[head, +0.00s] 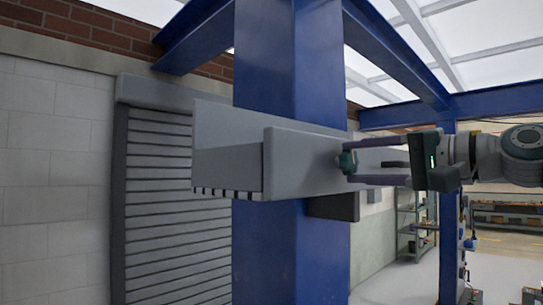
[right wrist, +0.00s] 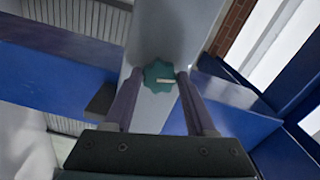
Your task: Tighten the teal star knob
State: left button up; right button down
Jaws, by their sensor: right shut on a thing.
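The teal star knob (head: 346,162) sits on the right end face of a grey box-like housing (head: 300,165) mounted at the blue column. In the right wrist view the knob (right wrist: 159,76) shows its lobed outline and a pale mark on its face. My right gripper (head: 349,164) comes in from the right, level, with one finger above and one below the knob. In the right wrist view its fingertips (right wrist: 158,75) lie on either side of the knob, shut on it. My left gripper is in neither view.
A thick blue column (head: 290,250) stands behind the housing, with blue beams overhead. A dark block (head: 333,207) sits under the housing's right end. A grey shutter (head: 170,210) and pale block wall are at left. Shelving (head: 415,220) stands farther back at right.

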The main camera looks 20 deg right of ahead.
jog(key=shift+r+m+p, duration=0.1)
jog(key=shift+m+p, duration=0.25)
jog(key=shift+m, duration=0.55)
jog(key=shift+c, duration=1.1)
grip_release()
